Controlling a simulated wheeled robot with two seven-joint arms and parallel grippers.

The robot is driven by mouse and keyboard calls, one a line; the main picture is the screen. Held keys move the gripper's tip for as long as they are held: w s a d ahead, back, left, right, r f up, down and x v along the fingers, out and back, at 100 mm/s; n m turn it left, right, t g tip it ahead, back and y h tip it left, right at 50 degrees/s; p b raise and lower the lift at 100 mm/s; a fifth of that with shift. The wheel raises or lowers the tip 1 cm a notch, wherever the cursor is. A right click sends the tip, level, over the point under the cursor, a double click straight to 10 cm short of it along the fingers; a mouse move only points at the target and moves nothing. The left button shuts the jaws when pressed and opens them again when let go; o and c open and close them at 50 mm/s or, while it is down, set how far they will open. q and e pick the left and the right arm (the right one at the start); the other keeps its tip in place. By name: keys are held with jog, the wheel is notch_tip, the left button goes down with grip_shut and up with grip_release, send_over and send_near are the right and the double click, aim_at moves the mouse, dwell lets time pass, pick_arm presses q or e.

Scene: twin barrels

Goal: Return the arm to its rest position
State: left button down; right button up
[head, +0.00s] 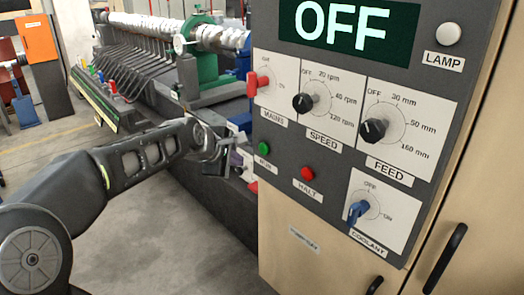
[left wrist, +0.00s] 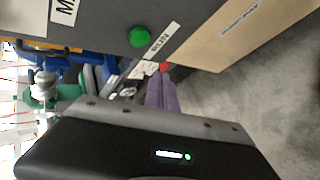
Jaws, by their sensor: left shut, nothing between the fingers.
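My left arm comes in from the left of the head view, bent at the elbow. Its gripper (head: 243,163) is just left of the control panel's lower left edge, near the green RUN button (head: 264,148). Its fingers are small and partly hard to make out there. In the left wrist view the purple fingers (left wrist: 161,93) are together with nothing between them. The RUN button (left wrist: 138,37) shows above and left of them, apart from the fingers. My right gripper is in neither view.
The grey control panel (head: 292,150) fills the right, with a display reading OFF (head: 345,27), knobs, a red HALT button (head: 308,173) and a blue COOLANT handle (head: 357,212). A wooden cabinet (head: 300,262) is below. A long machine stands behind my arm. Floor (head: 165,235) is clear in front.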

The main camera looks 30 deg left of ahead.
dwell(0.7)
pick_arm(q)
jog(key=w+d+f+m+g+h, duration=0.1)
jog(key=d+f+m, duration=0.75)
jog(key=f, duration=0.45)
jog(key=d+f+m+h, duration=0.1)
jog(key=d+f+m, duration=0.7)
jog(key=f, duration=0.4)
jog(key=s+d+f+m+g+h, duration=0.2)
jog(key=s+d+f+g, duration=0.2)
jog(key=s+d+f, duration=0.85)
jog(key=s+d+f+g, duration=0.1)
jog(key=s+d+f, duration=0.1)
jog(key=s, duration=0.3)
jog(key=s+d+f+m+g, duration=0.1)
jog(key=s+d+f, duration=0.1)
jog(key=s+f, duration=0.3)
jog(key=s+d+f+g+h, duration=0.1)
jog(key=s+d+f+g, duration=0.1)
jog(key=s, duration=0.3)
jog(key=shift+x, duration=0.8)
